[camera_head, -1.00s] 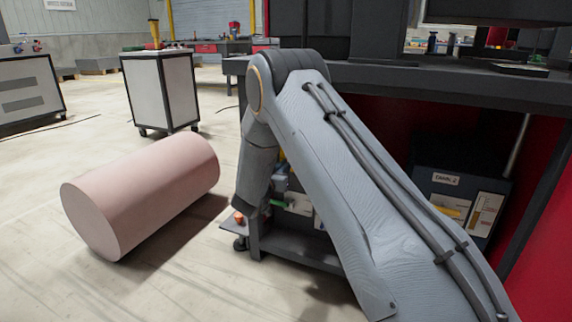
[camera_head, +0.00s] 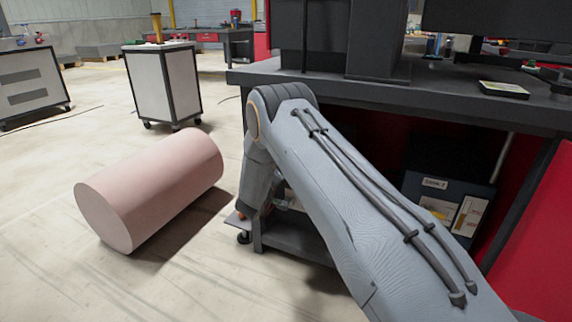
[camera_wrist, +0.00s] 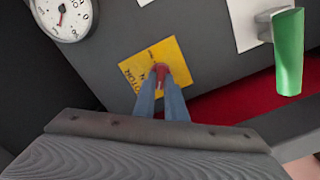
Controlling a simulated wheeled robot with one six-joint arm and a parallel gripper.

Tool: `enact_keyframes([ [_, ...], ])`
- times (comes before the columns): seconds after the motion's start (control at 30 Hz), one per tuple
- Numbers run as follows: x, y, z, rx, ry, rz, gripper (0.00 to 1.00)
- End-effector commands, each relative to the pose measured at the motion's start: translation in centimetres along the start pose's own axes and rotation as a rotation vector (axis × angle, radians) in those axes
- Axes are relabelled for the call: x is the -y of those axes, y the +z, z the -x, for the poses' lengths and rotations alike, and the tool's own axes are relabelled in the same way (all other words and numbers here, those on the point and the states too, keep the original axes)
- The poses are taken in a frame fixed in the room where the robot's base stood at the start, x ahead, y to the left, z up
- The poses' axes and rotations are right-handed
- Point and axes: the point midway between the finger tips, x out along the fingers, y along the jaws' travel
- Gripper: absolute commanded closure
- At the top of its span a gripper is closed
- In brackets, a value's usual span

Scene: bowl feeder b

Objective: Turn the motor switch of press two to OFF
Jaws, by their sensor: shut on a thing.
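In the wrist view, a red switch knob (camera_wrist: 161,72) sits on a yellow plate (camera_wrist: 180,68) with dark lettering, fixed to a grey panel. The lettering is only partly readable, and the knob's exact setting is hard to tell. My gripper (camera_wrist: 161,88) is shut on the red knob, with its two blue-grey fingers on either side. In the head view my own arm hides the gripper and the switch.
In the wrist view, a round gauge (camera_wrist: 64,14) is at top left and a green handle (camera_wrist: 289,52) at right. In the head view, a pink cylinder (camera_head: 150,190) lies on the floor left of my arm, and a dark bench (camera_head: 440,98) stands behind it.

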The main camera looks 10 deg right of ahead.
Motion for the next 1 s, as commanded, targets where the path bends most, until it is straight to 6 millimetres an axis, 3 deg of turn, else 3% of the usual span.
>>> enact_keyframes([
  [0.5, 0.19, 0.38, 0.06, 0.005, -0.001, 0.441, 1.0],
  [1.0, 0.26, 0.41, 0.02, 0.005, -0.001, 0.614, 1.0],
])
